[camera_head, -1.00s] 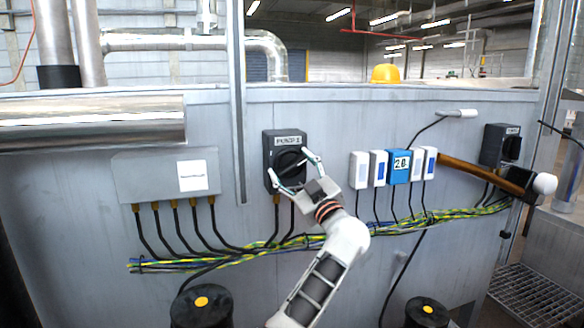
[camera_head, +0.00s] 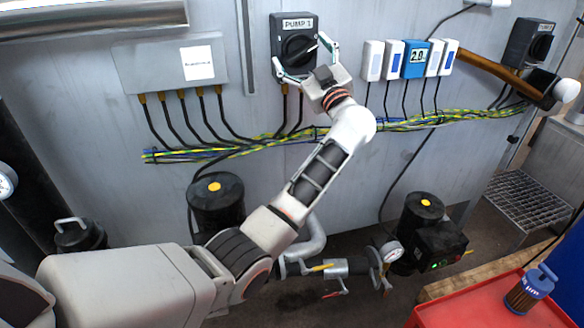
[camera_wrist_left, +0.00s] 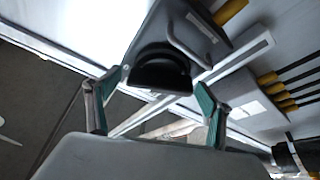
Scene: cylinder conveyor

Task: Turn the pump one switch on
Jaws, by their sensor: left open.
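The pump one switch is a dark box (camera_head: 281,27) labelled "PUMP 1" on the grey panel, with a black round knob (camera_head: 298,47). My left gripper (camera_head: 302,55) is open at the switch, one finger on each side of the knob. In the left wrist view, the knob (camera_wrist_left: 160,68) lies between the spread green-and-grey fingers of the gripper (camera_wrist_left: 160,82). Gaps show on both sides, and I cannot tell whether a fingertip touches the box. The knob's exact angle is partly hidden by the gripper. My right gripper is not in view.
White and blue modules (camera_head: 416,59) sit right of the gripper. Cables (camera_head: 400,124) run below. A red surface (camera_head: 465,312) with a brown-and-blue bottle (camera_head: 530,290) is lower right.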

